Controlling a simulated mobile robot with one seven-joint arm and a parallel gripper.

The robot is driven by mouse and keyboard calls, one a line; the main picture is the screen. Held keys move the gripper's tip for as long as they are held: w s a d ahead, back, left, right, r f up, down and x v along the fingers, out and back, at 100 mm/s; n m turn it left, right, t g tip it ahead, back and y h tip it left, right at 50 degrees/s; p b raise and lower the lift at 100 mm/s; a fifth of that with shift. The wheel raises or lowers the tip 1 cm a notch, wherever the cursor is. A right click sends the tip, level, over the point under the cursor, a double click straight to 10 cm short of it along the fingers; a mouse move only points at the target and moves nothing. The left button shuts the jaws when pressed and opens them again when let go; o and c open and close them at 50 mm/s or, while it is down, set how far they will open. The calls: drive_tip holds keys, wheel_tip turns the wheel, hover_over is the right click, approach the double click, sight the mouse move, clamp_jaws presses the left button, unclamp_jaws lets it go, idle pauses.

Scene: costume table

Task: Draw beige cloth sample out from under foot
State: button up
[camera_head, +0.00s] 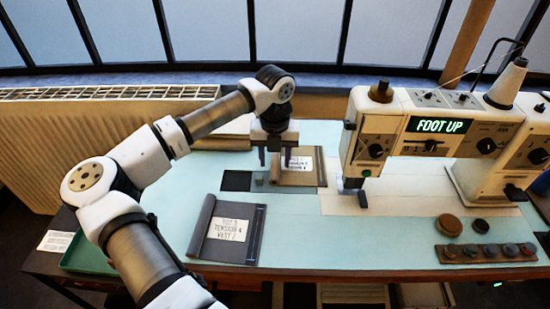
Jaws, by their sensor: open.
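A beige cloth sample (290,182) with a white printed label lies on the pale blue table, left of the sewing machine's foot. A gap shows between this sample and the foot (351,184). My gripper (275,159) is open and points down at the sample's left part, with one finger in front of the label. I cannot tell whether the fingers touch the cloth. The machine (430,125) has a lit display reading FOOT UP.
A grey cloth sample (252,247) with a label lies at the front left. A dark square (236,181) is left of my gripper. The table middle is clear.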

wheel_tip(320, 180, up, 13)
drive_tip(key=b, duration=0.1)
drive_tip(key=shift+r, duration=0.15)
drive_tip(key=shift+s, duration=0.1)
idle(0.3)
